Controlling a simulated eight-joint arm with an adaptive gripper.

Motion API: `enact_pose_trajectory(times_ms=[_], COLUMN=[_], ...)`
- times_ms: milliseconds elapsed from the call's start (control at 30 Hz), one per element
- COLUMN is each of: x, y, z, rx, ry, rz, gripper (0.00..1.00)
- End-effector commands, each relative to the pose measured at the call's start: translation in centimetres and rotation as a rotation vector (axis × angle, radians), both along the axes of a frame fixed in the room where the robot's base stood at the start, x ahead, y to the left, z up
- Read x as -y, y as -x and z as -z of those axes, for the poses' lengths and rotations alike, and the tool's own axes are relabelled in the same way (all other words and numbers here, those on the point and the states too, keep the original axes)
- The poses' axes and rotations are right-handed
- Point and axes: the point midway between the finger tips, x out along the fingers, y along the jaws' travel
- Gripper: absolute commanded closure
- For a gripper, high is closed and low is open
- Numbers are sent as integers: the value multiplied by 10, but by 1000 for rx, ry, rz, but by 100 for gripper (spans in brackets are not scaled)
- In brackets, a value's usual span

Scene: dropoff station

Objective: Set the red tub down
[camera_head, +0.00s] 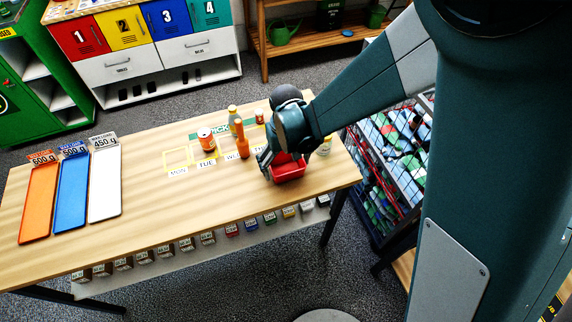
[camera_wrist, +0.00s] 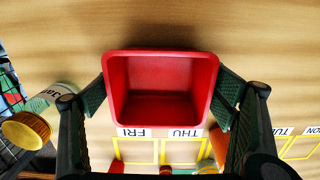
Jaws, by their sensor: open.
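The red tub (camera_head: 289,172) is on the wooden table near its right end, upright and empty. In the wrist view the tub (camera_wrist: 161,122) sits between my two fingers, open side toward the camera. My gripper (camera_head: 279,168) is around the tub from above. In the wrist view the gripper's (camera_wrist: 161,95) fingers are open, one on each side of the tub, with their pads very close to its side walls. I cannot tell whether the pads touch the walls. The tub's underside is hidden.
The wooden table (camera_head: 130,215) holds an orange bottle (camera_head: 241,142), a can (camera_head: 206,139) and yellow day squares behind the tub. A yellow-capped jar (camera_wrist: 27,130) stands close to one finger. Orange, blue and white trays (camera_head: 105,183) lie at the left. The table's middle front is clear.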

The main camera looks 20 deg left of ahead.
Motion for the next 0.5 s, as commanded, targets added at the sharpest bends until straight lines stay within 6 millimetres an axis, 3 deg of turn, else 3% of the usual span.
enact_pose_trajectory(times_ms=[267, 500], x=[0, 0], y=[0, 0], z=[-22, -52], rx=[0, 0], ry=[0, 0], rz=[0, 0], gripper=[17, 17])
